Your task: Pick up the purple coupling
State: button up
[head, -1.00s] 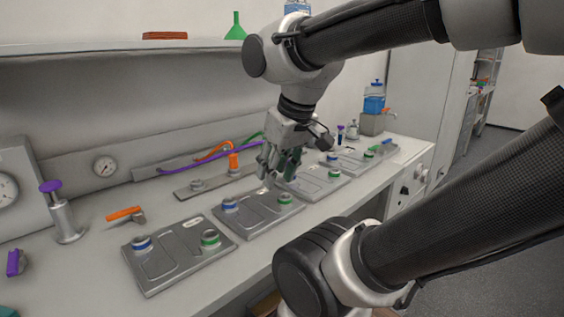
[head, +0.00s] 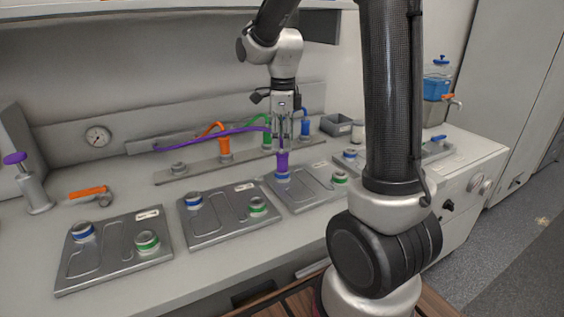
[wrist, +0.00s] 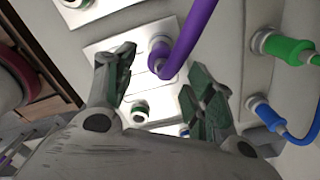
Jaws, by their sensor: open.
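The purple coupling (head: 282,163) stands upright on the blue-ringed port of a grey plate (head: 311,193) in the head view. A purple hose (head: 205,139) runs from its top to the left. My gripper (head: 283,137) is just above the coupling, pointing down. In the wrist view the coupling (wrist: 159,52) lies beyond and between the two spread fingers of my gripper (wrist: 163,75), with the hose rising past them toward the camera. The fingers are open and empty. I cannot tell whether a finger touches the hose.
Orange (head: 225,146), green (head: 267,139) and blue (head: 305,128) couplings stand on a rail behind. Two more plates (head: 228,215) (head: 112,250) with blue- and green-ringed ports lie to the left. My own arm hides part of the bench at right.

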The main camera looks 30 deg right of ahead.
aim_at(282, 161)
notch_tip(282, 161, down, 8)
jog(key=shift+w+r, duration=0.15)
grip_shut()
dwell(0.3)
notch_tip(282, 161, up, 10)
jog(key=shift+r, duration=0.1)
dwell(0.4)
